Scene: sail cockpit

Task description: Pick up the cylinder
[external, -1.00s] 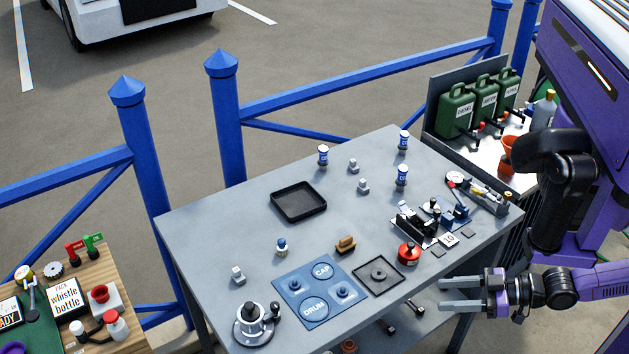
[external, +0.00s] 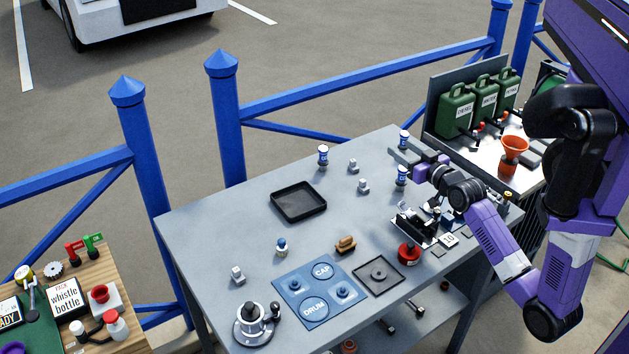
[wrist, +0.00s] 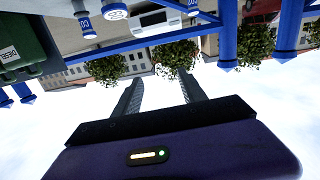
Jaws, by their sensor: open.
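Several small blue-and-white cylinders stand on the grey table. One (external: 323,156) is near the back edge, one (external: 403,140) is at the far right corner, and one (external: 401,176) is a little nearer. My gripper (external: 391,147) is open and empty, at the two right-hand cylinders in the external view. Its height and exact gap to them are hard to tell. In the wrist view, which looks upside down, cylinders (wrist: 114,10) show at the top edge, beyond my fingertips (wrist: 158,82) and apart from them.
The table (external: 240,225) also holds a black tray (external: 298,201), small grey pieces, a blue CAP/DRUM mat (external: 319,292) and a red round part (external: 409,254). Green canisters (external: 457,112) and an orange funnel (external: 514,148) stand on a side bench. Blue railing (external: 370,80) runs behind.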

